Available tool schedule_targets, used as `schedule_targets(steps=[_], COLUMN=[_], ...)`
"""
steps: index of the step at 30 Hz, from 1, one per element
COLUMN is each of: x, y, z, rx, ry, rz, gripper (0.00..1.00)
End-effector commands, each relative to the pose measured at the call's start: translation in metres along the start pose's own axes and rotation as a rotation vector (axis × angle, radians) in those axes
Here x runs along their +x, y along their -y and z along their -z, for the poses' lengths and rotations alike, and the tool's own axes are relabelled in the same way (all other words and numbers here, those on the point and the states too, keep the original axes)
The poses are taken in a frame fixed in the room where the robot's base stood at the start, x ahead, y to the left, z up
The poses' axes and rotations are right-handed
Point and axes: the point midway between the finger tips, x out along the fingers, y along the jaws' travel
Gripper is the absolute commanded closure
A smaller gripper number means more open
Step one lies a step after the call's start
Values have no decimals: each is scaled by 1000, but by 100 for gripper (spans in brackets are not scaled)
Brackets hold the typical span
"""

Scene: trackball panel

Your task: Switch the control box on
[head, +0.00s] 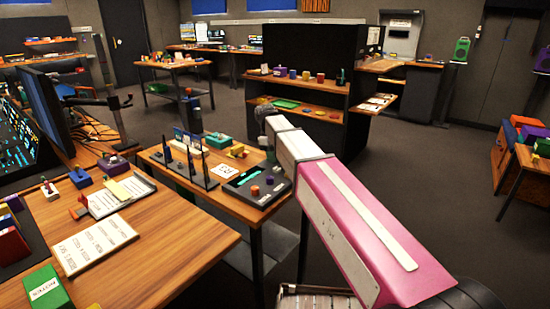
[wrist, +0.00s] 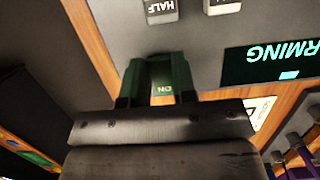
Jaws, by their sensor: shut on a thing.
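The control box (wrist: 215,35) is a grey panel in the wrist view, seen upside down. It has a dark display (wrist: 270,65) with green letters that end in "RMING". In the head view, a dark panel with a green display (head: 243,180) stands on the middle table, partly behind my pink and white arm. My gripper's fingers cannot be made out there.
A key marked "HALF" (wrist: 160,10) and another pale key (wrist: 222,5) sit on the panel. A black shelf unit (head: 305,75) stands behind.

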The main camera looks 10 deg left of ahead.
Motion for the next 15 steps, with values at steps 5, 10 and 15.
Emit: schedule_targets(steps=[5,10,15], x=[-1,-1,-1], y=[0,0,0], z=[2,1,1], rx=[0,0,0], ry=[53,54,53], rz=[0,0,0], gripper=[98,98,49])
